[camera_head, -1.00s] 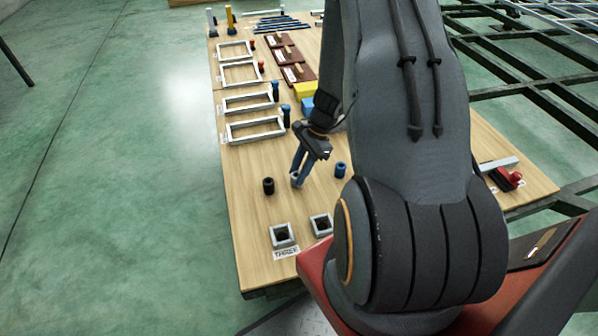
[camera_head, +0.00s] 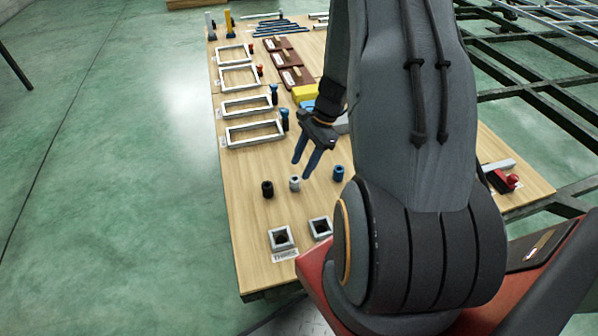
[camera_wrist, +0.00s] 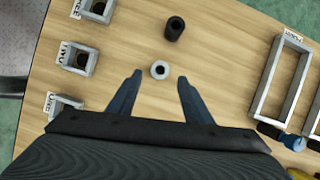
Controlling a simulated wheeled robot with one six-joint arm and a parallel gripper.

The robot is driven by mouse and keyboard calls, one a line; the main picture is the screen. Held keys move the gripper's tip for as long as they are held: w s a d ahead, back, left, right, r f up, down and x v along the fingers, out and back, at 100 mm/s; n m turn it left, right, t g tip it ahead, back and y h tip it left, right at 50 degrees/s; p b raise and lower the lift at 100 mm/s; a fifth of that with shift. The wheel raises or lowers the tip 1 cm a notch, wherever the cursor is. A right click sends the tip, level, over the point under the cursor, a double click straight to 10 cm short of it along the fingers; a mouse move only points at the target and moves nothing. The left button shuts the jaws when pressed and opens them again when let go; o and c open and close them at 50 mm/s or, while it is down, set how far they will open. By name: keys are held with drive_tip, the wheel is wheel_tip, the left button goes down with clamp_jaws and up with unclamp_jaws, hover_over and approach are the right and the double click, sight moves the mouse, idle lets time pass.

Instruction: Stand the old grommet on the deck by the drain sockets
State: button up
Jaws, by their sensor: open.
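A small pale grey sleeve (camera_head: 294,184) with a hole in its top stands upright on the wooden deck (camera_head: 250,215). A black sleeve (camera_head: 267,189) stands to its left and a blue one (camera_head: 338,173) to its right. I cannot tell by marking which is the old grommet. My gripper (camera_head: 302,168) is open and empty, just behind and above the grey sleeve. In the wrist view the grey sleeve (camera_wrist: 160,70) shows between the spread fingers, apart from both. The square drain sockets (camera_head: 281,238) stand at the deck's near end, in front of the sleeves.
In the wrist view the sockets line the left side, with labels including TWO (camera_wrist: 65,52). Pale rectangular frames (camera_head: 254,132) and blue-capped dark pieces (camera_head: 285,119) stand farther back. Yellow and blue blocks (camera_head: 304,93) lie behind my gripper. Bare deck surrounds the sleeves.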

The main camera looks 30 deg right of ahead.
drive_tip(key=v, duration=0.7)
wheel_tip(320, 180, up, 7)
drive_tip(key=n, duration=0.4)
hover_over(291, 182)
drive_tip(key=s+a+r+n+h, duration=0.3)
drive_tip(key=s+a+r+n, duration=1.2)
drive_tip(key=a, duration=0.3)
drive_tip(key=shift+s+n+h+p, duration=0.3)
drive_tip(key=shift+n+h+p, duration=0.1)
drive_tip(key=shift+n, duration=0.4)
drive_tip(key=shift+a, duration=0.1)
drive_tip(key=d+r+m+p, duration=0.1)
drive_tip(key=d+r+p, duration=0.5)
drive_tip(key=p, duration=0.7)
drive_tip(key=shift+s+r+m+h, duration=0.25)
drive_tip(key=shift+r+m+h, duration=0.05)
drive_tip(key=shift+r, duration=0.1)
